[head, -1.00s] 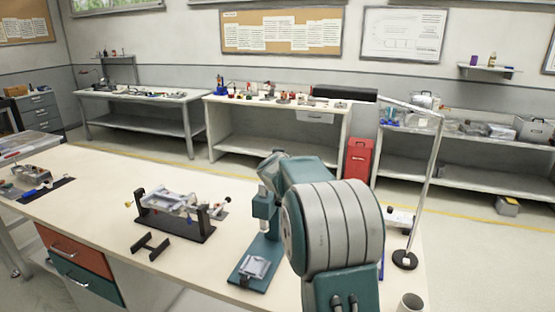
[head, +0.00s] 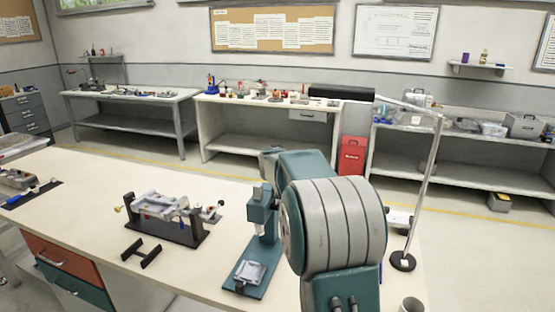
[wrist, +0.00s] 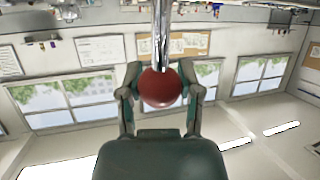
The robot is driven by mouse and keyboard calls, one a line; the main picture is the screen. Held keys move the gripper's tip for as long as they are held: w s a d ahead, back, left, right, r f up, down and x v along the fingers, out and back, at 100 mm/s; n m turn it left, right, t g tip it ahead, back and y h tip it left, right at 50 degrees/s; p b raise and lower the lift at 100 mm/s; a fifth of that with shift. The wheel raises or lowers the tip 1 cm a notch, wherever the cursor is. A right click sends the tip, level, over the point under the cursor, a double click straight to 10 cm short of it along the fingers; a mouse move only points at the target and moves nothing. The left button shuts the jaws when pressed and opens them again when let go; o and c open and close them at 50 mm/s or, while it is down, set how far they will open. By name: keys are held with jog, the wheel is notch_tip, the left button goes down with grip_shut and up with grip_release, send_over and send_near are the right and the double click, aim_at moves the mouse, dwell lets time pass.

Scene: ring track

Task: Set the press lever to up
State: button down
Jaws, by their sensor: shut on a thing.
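The teal press (head: 262,225) stands on the bench just left of my arm in the head view, with a light block on its base plate (head: 246,275). Its lever is hidden behind my arm there. In the wrist view the lever shows as a shiny metal rod (wrist: 161,35) ending in a red ball knob (wrist: 160,88). My gripper (wrist: 160,92) has a finger on each side of the knob and is shut on it. In the head view my gripper is hidden by my own arm.
A fixture with dark supports (head: 170,220) and a small black bracket (head: 141,252) lie left of the press. A lamp stand (head: 403,260) rises to the right of my arm. The bench (head: 90,190) between the left fixtures is clear.

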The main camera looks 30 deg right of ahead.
jog(key=shift+d+f, duration=0.1)
jog(key=shift+f, duration=0.25)
jog(key=shift+c, duration=1.6)
grip_release()
jog(key=shift+s, duration=0.1)
jog(key=shift+o, duration=0.3)
jog(key=shift+d+r, duration=0.1)
jog(key=shift+r, duration=0.05)
jog(key=shift+s+a+r, duration=0.15)
jog(key=shift+a+r, duration=0.05)
jog(key=shift+a, duration=0.05)
jog(key=v, duration=1.1)
jog(key=shift+s, duration=0.15)
jog(key=shift+a, duration=0.1)
